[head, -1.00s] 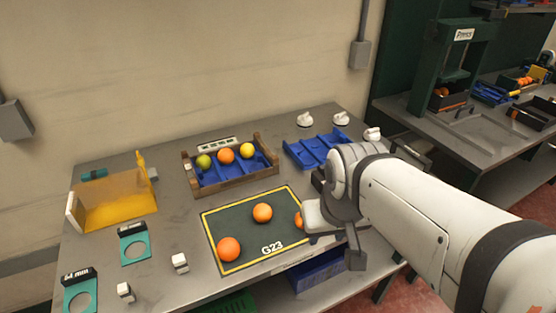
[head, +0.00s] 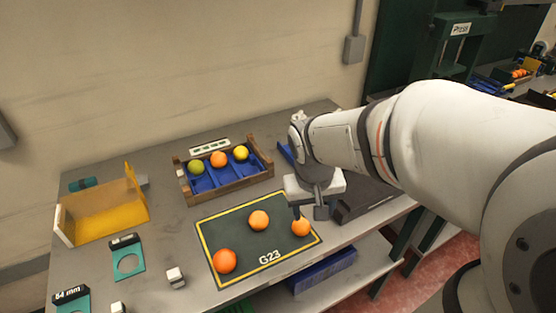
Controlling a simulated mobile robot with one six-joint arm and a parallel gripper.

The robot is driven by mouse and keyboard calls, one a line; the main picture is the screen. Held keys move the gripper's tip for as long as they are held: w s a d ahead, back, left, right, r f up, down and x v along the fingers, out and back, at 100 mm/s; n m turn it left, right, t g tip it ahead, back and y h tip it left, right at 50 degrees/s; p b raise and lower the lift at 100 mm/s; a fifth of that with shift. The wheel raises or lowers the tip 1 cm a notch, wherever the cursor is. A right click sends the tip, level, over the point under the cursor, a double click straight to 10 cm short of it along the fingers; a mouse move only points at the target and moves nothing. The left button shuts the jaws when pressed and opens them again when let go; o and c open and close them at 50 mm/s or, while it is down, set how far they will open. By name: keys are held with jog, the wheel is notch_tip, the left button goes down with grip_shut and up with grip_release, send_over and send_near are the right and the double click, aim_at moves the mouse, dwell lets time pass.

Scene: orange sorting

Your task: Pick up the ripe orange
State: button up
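Three orange-coloured fruits lie on the dark green mat (head: 240,226) with a yellow border and the mark G23. One orange (head: 224,261) is at the front left, one orange (head: 258,220) near the middle, and one orange (head: 300,227) at the right edge. A further orange (head: 218,159) sits in the wooden crate (head: 232,191), between a green fruit (head: 196,167) and a yellow fruit (head: 241,153). My gripper (head: 299,213) points down just above the right mat orange, which shows below it. Contact and finger spacing are unclear.
A yellow angled bin (head: 100,212) stands at the left of the table. A blue tray (head: 325,270) is on the shelf below. The wall is close behind.

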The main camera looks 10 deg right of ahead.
jog(key=g+h+p, duration=0.2)
send_near(301, 226)
jog(key=shift+w+d+f, duration=0.15)
jog(key=shift+d+f, duration=0.35)
jog(key=shift+f, duration=0.15)
jog(key=shift+w+a+f, duration=0.1)
jog(key=shift+w+f, duration=0.05)
jog(key=shift+f, duration=0.2)
jog(key=shift+w+p+x, duration=0.2)
jog(key=shift+p+x, duration=0.25)
jog(key=shift+x, duration=1.55)
jog(key=shift+w+p+x, duration=0.2)
jog(key=shift+p+x, duration=0.2)
jog(key=shift+x, duration=1.6)
jog(key=shift+a, duration=0.15)
jog(key=c, duration=0.8)
